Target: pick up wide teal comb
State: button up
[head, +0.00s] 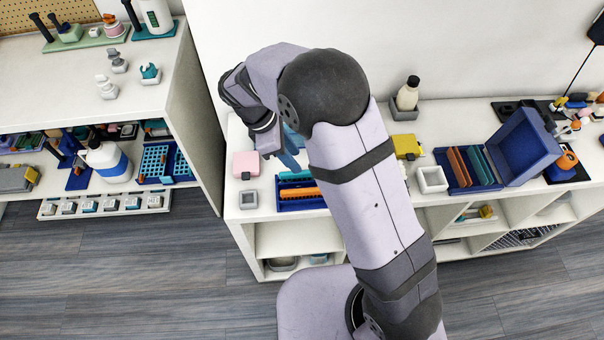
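A blue tray (301,206) stands on the white counter below my gripper. In it lie a teal comb (294,177) along the back and an orange comb (300,192) in front. My gripper (272,146) is above and left of the tray, pointing down. A flat blue-teal piece (289,158) slants from beside the fingertips toward the tray. I cannot tell whether the fingers grip it or whether it is the wide teal comb. My arm hides the tray's right end, and the finger gap is not clear.
A pink box (246,164) and a small grey dish (248,199) stand left of the tray. A white square dish (432,179) and an open blue case (466,170) with combs are to the right. A shelf unit (180,100) stands at the left.

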aim_at(302, 177)
jog(key=shift+s+a+p+x, duration=0.15)
jog(key=shift+p+x, duration=0.25)
jog(key=shift+x, duration=0.75)
jog(key=shift+s+a+p+x, duration=0.15)
jog(key=shift+p+x, duration=0.25)
jog(key=shift+x, duration=1.55)
jog(key=shift+w+f, duration=0.1)
jog(key=shift+f, duration=0.2)
grip_shut()
